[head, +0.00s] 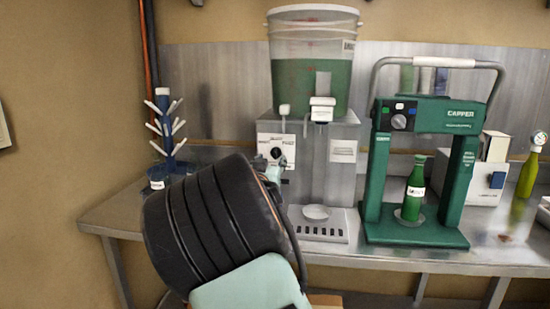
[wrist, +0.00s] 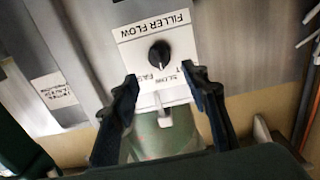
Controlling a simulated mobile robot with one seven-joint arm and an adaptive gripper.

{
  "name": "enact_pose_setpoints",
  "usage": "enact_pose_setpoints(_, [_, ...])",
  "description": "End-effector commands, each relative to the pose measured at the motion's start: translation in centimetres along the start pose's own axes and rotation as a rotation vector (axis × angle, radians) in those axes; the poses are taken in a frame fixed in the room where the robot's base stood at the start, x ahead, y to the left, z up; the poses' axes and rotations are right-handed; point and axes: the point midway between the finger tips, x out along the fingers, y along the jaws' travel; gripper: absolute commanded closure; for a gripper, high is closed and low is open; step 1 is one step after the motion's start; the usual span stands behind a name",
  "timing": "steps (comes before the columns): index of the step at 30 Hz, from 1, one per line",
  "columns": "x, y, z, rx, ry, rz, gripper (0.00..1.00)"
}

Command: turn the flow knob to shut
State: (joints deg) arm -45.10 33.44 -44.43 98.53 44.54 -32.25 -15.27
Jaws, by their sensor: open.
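The flow knob (wrist: 160,54) is a round black knob on a white plate (wrist: 180,32) marked FILLER FLOW, which appears upside down in the wrist view. Lettering for slow and fast lies near the knob; its pointer setting is too small to tell. In the head view the knob (head: 277,153) is on the front of the grey filler (head: 312,180), left side. My gripper (wrist: 159,75) is open and empty, its dark fingers spread to either side below the knob in the wrist view, not closed on it. In the head view my arm hides most of the gripper.
A clear bucket (head: 310,45) of green liquid stands on the filler, with a white lever (head: 284,110) above the plate. A green capper (head: 465,150) holding a green bottle (head: 413,190) stands right. A blue bottle tree (head: 168,135) stands left on the metal bench (head: 105,218).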

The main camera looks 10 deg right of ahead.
Motion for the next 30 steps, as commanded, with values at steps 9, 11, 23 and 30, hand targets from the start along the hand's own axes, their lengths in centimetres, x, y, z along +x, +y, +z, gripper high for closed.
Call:
enact_pose_setpoints(9, [4.9,0.1,0.1,-0.001,-0.001,0.001,0.58])
enact_pose_setpoints(11, [5.4,0.1,0.1,-0.001,-0.001,0.001,0.58])
enact_pose_setpoints(23, [6.4,0.0,0.1,0.0,-0.002,0.0,0.58])
enact_pose_setpoints(30, [6.4,0.0,0.1,0.001,-0.002,0.0,0.76])
